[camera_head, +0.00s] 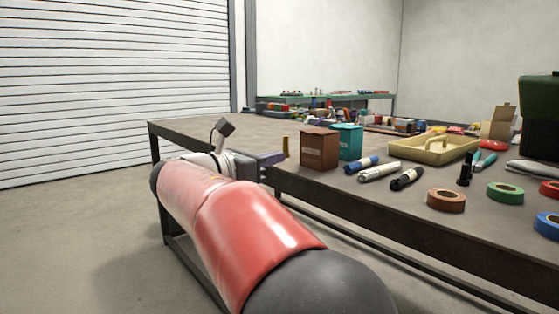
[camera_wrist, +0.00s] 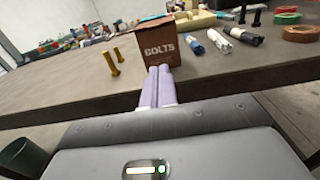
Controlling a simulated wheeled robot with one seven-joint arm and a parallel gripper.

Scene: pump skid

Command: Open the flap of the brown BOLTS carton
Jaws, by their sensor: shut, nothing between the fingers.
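The brown BOLTS carton (camera_head: 319,152) stands upright near the table's edge, left of a teal carton. Its top flap looks closed in the head view. In the wrist view the carton (camera_wrist: 158,50) is straight ahead, with its BOLTS lettering towards me. My gripper (camera_head: 277,158) is left of the carton in the head view. Its pale purple fingers (camera_wrist: 160,72) are shut together and empty. They point at the carton's lower front, and I cannot tell whether they touch it.
The teal carton (camera_head: 347,142) stands close beside the brown one. Yellow bolts (camera_wrist: 114,60) stand to its left in the wrist view. Markers (camera_head: 379,171), tape rolls (camera_head: 446,200) and a yellow tray (camera_head: 433,150) lie to the right. The left table top is mostly clear.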

